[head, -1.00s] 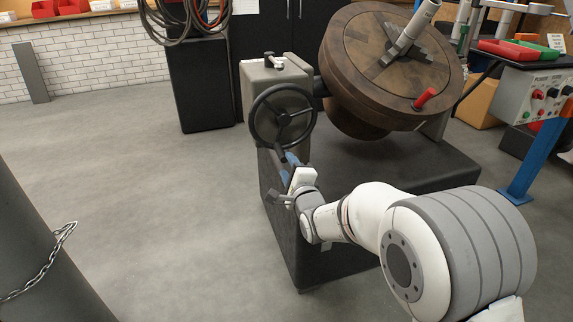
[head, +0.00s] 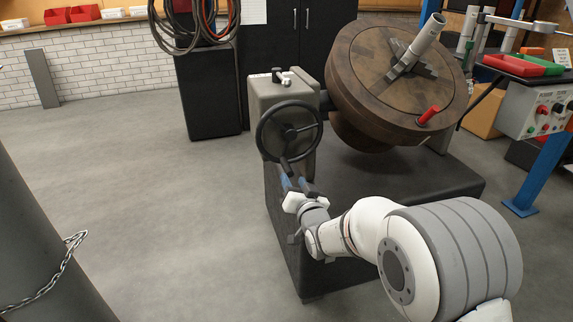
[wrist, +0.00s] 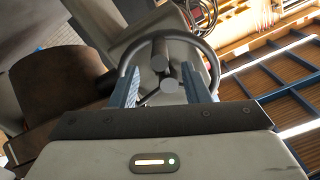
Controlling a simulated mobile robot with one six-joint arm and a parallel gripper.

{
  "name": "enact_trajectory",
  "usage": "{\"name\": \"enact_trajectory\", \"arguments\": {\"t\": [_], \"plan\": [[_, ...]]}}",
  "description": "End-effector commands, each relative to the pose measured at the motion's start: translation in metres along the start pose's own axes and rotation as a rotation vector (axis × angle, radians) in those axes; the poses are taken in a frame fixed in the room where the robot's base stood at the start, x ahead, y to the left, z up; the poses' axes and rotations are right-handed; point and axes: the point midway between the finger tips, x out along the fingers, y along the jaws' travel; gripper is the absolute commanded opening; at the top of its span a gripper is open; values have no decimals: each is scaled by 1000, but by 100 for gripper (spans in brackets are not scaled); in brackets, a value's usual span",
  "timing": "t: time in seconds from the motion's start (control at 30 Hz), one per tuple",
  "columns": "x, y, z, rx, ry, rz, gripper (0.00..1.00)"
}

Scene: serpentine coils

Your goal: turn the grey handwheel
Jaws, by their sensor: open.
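The grey handwheel (head: 290,132) is a dark ring with spokes and a hub, on the side of a grey housing (head: 284,95). A short handle (head: 286,165) sticks out at the bottom of its rim. My gripper (head: 296,183) is just below the wheel, with its blue-sided fingers pointing up at the handle. In the wrist view my gripper (wrist: 160,88) is open, and the wheel's rim (wrist: 213,62) arcs beyond the fingers. Round-ended grey bars show between the fingers. I cannot tell whether either finger touches the handle.
A large tilted brown disc (head: 375,85) with a red knob (head: 428,115) stands right of the housing, above a dark base (head: 400,185). A control box (head: 540,108) is at far right. A chained grey post (head: 35,240) is at left. The floor left of the wheel is free.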

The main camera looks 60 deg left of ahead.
Motion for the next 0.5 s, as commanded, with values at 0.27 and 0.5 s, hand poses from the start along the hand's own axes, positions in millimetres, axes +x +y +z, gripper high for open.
{"name": "enact_trajectory", "arguments": {"t": [0.27, 0.5], "plan": [[0, 0, 0, -303, -1, 1, 42], [20, 0, 2, -327, 1, -1, 42]]}}
